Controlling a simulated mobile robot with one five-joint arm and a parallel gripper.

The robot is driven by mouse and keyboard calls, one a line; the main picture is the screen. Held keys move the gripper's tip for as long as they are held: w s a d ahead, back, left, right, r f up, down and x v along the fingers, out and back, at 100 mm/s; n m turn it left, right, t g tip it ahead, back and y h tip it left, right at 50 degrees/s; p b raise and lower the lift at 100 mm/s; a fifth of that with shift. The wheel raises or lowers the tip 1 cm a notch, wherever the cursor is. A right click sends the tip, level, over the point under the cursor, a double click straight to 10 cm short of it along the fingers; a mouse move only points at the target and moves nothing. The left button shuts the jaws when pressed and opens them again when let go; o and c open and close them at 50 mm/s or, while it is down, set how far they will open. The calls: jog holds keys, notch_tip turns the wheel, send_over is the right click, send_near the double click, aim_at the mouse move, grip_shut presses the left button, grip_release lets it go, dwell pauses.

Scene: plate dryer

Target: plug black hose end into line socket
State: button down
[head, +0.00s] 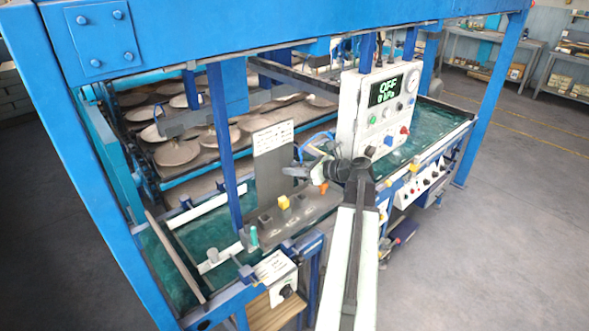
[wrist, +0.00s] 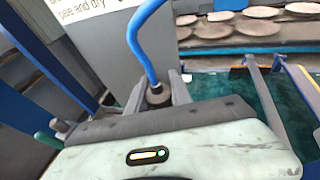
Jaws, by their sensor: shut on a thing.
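My gripper (head: 298,171) is beside the upright grey plate in the head view. In the wrist view, my gripper (wrist: 158,92) is shut on the black hose end (wrist: 157,97), a dark round collar between the fingers. A blue hose (wrist: 141,40) rises from it and bends to the right at the top. The hose (head: 314,139) also shows as a blue loop above my gripper in the head view. The tip under the collar is hidden. I cannot make out which fitting is the line socket; a grey shelf (head: 299,213) with small dark fittings lies below my gripper.
An upright grey plate (head: 273,160) with a label stands behind the shelf. A yellow block (head: 284,202) and a green peg (head: 253,236) stand on or beside the shelf. A white control box (head: 372,128) reading OFF is right of my gripper. Blue posts frame the machine.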

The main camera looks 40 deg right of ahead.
jog(key=shift+f+b, duration=3.25)
jog(key=shift+f, duration=0.15)
jog(key=shift+f+b, duration=0.55)
jog(key=c, duration=1.1)
grip_release()
jog(key=p+v, duration=0.2)
jog(key=v, duration=0.4)
jog(key=shift+s+r, duration=0.25)
jog(key=shift+s+d+r, duration=0.1)
jog(key=shift+s+d, duration=0.1)
jog(key=shift+s, duration=0.35)
